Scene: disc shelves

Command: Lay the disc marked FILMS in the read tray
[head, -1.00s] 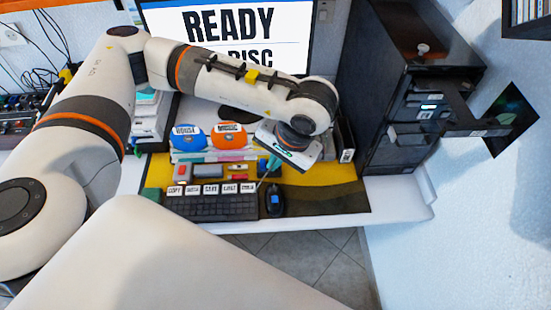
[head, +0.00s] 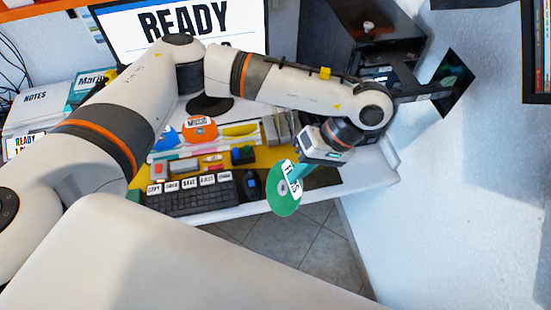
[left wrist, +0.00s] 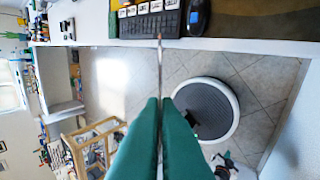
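My left gripper (head: 298,174) is shut on a green disc (head: 283,201) with a white label; the label is partly hidden, and its last letter looks like S. The disc hangs tilted in front of the desk edge, right of the mouse. In the left wrist view the green fingers (left wrist: 160,105) are together and the disc (left wrist: 160,62) shows as a thin edge-on line. A dark drive tower (head: 372,45) stands at the back right, partly hidden by my left arm. A dark diamond-shaped panel (head: 458,84) shows beside it; I cannot tell which part is the read tray.
A keyboard (head: 192,196) and mouse (head: 252,186) lie on the desk. Blue and orange labelled cases (head: 200,130) stand behind them, below the monitor (head: 125,40). A shelf (head: 540,60) hangs at the top right.

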